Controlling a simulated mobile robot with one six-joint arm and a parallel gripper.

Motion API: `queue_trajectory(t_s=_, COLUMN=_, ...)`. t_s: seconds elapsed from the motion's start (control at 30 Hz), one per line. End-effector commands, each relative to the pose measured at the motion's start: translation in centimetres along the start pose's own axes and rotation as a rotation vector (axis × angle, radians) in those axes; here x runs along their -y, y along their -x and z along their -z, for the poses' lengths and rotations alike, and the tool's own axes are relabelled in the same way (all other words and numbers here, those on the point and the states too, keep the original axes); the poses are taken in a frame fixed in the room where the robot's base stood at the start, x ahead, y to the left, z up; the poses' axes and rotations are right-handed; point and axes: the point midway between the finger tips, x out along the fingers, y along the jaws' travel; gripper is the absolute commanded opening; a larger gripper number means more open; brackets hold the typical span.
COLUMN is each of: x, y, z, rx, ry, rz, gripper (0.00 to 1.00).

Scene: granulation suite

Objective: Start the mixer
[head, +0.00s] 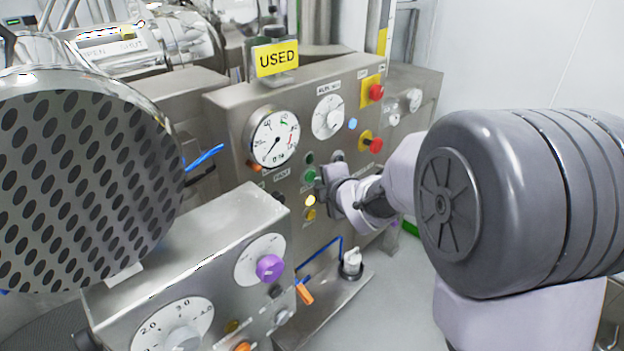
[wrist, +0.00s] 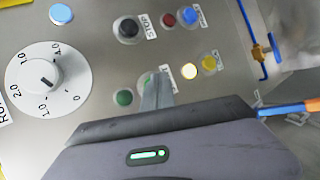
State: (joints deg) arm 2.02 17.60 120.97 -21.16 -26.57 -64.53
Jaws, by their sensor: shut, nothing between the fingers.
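The steel control panel (head: 232,115) carries a gauge, a dial and several buttons. My gripper (head: 322,186) is shut and empty, with its tips close to the lower button column. In the wrist view, my fingertips (wrist: 157,92) partly cover a pale green button (wrist: 144,80) with a white label; whether they touch it I cannot tell. A green button (wrist: 123,97) lies to its left. A lit yellow lamp (wrist: 189,70) and a dull yellow button (wrist: 208,63) lie to its right. A black button (wrist: 128,29) labelled STOP is above.
Red emergency knobs (head: 375,145) stick out at the panel's right. A nearer steel box (head: 205,245) with dials and a perforated round metal part (head: 80,180) fill the left. Blue tubing (head: 322,258) runs below the panel.

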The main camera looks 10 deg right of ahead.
Motion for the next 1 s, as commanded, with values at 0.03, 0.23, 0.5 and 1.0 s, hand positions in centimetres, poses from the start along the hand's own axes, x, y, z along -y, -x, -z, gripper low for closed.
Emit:
queue_trajectory(t_s=0.03, x=0.03, y=-0.09, z=0.05, rx=0.000, ry=0.000, rz=0.000, gripper=0.00)
queue_trajectory(t_s=0.23, x=-0.04, y=-0.05, z=0.04, rx=0.000, ry=0.000, rz=0.000, gripper=0.00)
queue_trajectory(t_s=0.5, x=-0.09, y=-0.22, z=0.14, rx=-0.001, ry=0.000, rz=0.000, gripper=0.00)
queue_trajectory(t_s=1.0, x=-0.36, y=-0.71, z=0.41, rx=-0.001, ry=0.000, rz=0.000, gripper=0.00)
